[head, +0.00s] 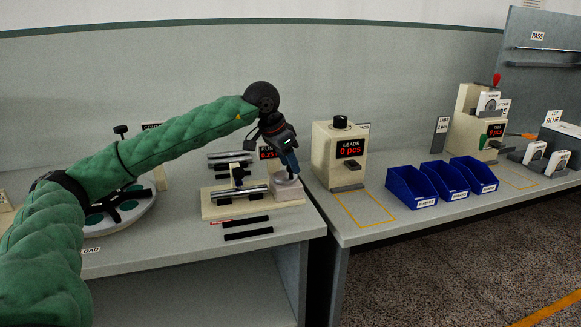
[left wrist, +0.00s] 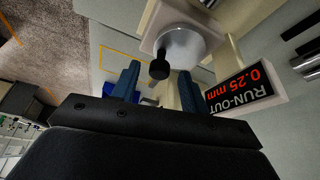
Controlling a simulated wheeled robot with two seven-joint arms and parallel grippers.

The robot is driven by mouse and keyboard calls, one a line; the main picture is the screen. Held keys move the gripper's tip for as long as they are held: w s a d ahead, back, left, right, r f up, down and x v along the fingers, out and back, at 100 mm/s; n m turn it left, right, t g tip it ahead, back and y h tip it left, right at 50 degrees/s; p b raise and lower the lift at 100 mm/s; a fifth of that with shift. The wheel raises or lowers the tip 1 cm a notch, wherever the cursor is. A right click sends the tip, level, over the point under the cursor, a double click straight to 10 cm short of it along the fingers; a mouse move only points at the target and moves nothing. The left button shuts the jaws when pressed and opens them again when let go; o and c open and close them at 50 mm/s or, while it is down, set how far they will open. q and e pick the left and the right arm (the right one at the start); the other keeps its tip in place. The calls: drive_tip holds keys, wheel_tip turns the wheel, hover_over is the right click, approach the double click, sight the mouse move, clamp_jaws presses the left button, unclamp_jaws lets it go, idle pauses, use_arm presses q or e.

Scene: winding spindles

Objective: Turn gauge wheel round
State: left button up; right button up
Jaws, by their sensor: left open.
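A black knob (left wrist: 160,68) stands out from the wheel. My left gripper (head: 288,168) points down just above the wheel. In the left wrist view its blue fingers (left wrist: 159,84) are open, with the knob just ahead of the gap between them. No contact is clear.
The run-out display (left wrist: 240,88) reads 0.25 mm, close beside the fingers. Two dark bars (head: 247,228) lie in front of the gauge. A round tray (head: 139,211) stands left. The LEADS box (head: 325,150) and blue bins (head: 411,187) are on the right bench.

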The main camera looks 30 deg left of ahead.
sight(282, 181)
use_arm(q)
drive_tip(key=shift+v, duration=2.8)
drive_tip(key=shift+r, duration=0.1)
